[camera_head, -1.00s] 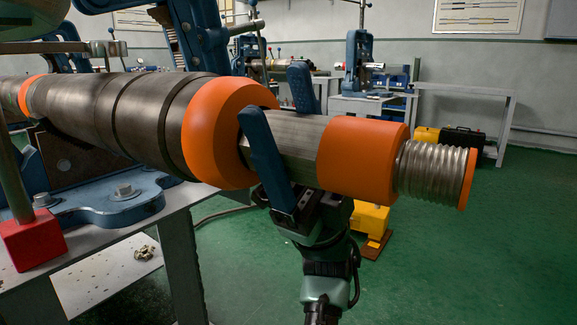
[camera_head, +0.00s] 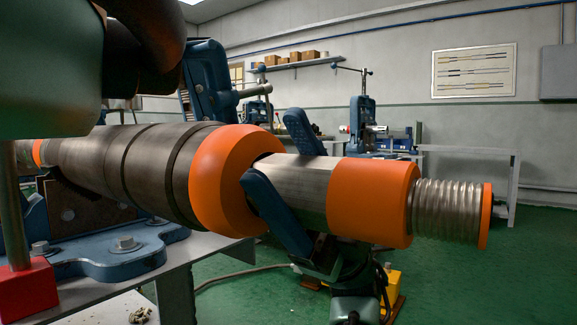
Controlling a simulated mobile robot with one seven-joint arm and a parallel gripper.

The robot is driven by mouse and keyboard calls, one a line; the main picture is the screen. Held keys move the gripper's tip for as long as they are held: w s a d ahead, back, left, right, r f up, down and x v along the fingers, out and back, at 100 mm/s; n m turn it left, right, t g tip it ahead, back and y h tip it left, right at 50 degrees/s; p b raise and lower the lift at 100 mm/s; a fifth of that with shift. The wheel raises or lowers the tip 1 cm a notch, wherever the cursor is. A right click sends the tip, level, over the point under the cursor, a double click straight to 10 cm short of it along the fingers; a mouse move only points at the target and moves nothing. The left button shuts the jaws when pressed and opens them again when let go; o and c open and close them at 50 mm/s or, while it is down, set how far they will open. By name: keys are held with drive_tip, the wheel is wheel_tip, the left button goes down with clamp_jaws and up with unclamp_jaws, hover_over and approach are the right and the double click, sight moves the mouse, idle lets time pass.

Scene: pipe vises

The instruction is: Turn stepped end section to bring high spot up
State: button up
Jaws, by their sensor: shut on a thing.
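The stepped end section runs to the right as a bare grey length (camera_head: 300,188), a wide orange band (camera_head: 372,202), a silver thread (camera_head: 440,210) and a thin orange end ring (camera_head: 486,216). A large orange collar (camera_head: 215,180) is at its left, beside the thick dark pipe (camera_head: 110,170). My gripper (camera_head: 275,152) reaches up from below with blue fingers. It is shut on the bare length, one finger in front and one behind, both leaning left. The section's underside is mostly hidden. I cannot tell where its high spot lies.
A blue vise base (camera_head: 120,255) is bolted to a grey bench (camera_head: 205,250) at left, beside a red block (camera_head: 28,290). A yellow object (camera_head: 392,283) is on the floor behind my gripper. Another vise (camera_head: 362,125) stands farther back. Green floor (camera_head: 480,290) is open at right.

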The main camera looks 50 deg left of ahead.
drive_tip(key=o, duration=1.4)
drive_tip(key=shift+w, duration=0.1)
drive_tip(key=shift+w+a+f+p, duration=0.1)
drive_tip(key=shift+w+f+p, duration=0.1)
drive_tip(key=shift+p, duration=0.1)
drive_tip(key=p+v, duration=0.1)
drive_tip(key=v, duration=0.4)
drive_tip(key=shift+f, duration=0.2)
drive_tip(key=shift+w+a+f+b, duration=0.1)
drive_tip(key=shift+w+f+b, duration=0.25)
drive_tip(key=shift+w+f, duration=0.15)
